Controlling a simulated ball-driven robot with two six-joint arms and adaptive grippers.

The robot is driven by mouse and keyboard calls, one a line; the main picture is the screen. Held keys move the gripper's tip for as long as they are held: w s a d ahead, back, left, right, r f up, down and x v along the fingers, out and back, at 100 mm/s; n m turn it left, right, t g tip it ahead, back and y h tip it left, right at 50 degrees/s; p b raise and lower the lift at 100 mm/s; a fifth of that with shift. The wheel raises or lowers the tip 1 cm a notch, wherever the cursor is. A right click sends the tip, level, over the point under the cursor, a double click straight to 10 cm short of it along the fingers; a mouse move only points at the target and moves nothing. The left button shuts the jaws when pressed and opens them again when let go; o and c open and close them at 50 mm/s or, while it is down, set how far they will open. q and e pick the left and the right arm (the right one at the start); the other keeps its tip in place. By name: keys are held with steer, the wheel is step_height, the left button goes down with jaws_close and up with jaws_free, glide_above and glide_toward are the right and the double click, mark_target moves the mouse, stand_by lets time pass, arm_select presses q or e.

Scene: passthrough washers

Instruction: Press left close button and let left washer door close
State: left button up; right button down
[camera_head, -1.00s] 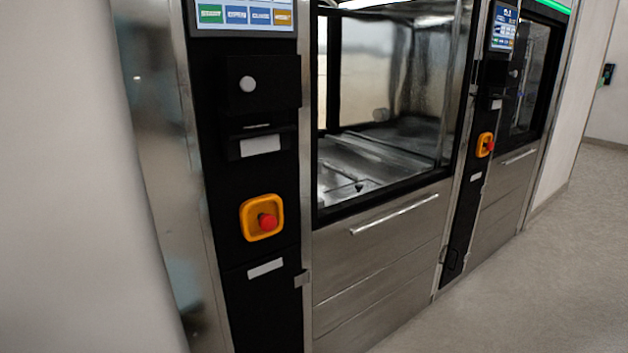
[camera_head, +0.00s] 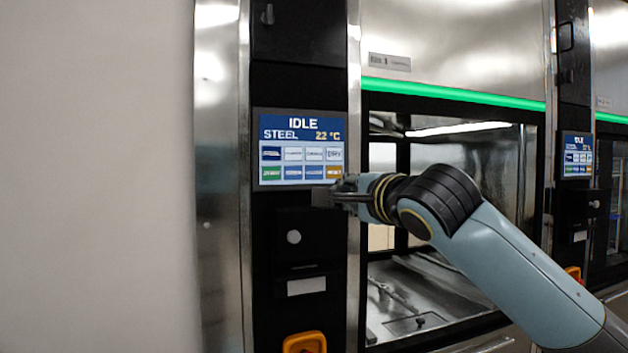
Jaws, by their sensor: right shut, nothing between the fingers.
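The left washer's screen (camera_head: 300,148) reads "IDLE", "STEEL" and "22 °C" above two rows of small buttons. An orange button (camera_head: 334,172) sits at the lower right of the screen; its label is too small to read. The left washer's opening (camera_head: 440,250) stands uncovered, and its inside and bottom rack show. My right gripper (camera_head: 322,196) is shut and empty, with its tips just below the screen's lower right corner, close to the orange button. I cannot tell whether it touches the panel. My left gripper is out of view.
A second washer with its own screen (camera_head: 578,155) stands at the right. A green light strip (camera_head: 450,94) runs above the left opening. A round knob (camera_head: 294,237) and an orange emergency-stop housing (camera_head: 304,343) sit below the left screen. A plain wall (camera_head: 95,180) fills the left.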

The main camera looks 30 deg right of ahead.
mark_target(314, 171)
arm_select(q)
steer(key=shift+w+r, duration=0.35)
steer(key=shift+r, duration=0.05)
arm_select(e)
steer(key=r, duration=0.3)
steer(key=shift+w+d+r+t, duration=0.15)
steer(key=shift+w+r+t, duration=0.1)
steer(key=shift+t, duration=0.05)
steer(key=p+x, duration=0.4)
steer(key=x, duration=1)
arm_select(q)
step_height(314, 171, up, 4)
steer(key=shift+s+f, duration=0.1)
arm_select(e)
steer(key=shift+f, duration=0.1)
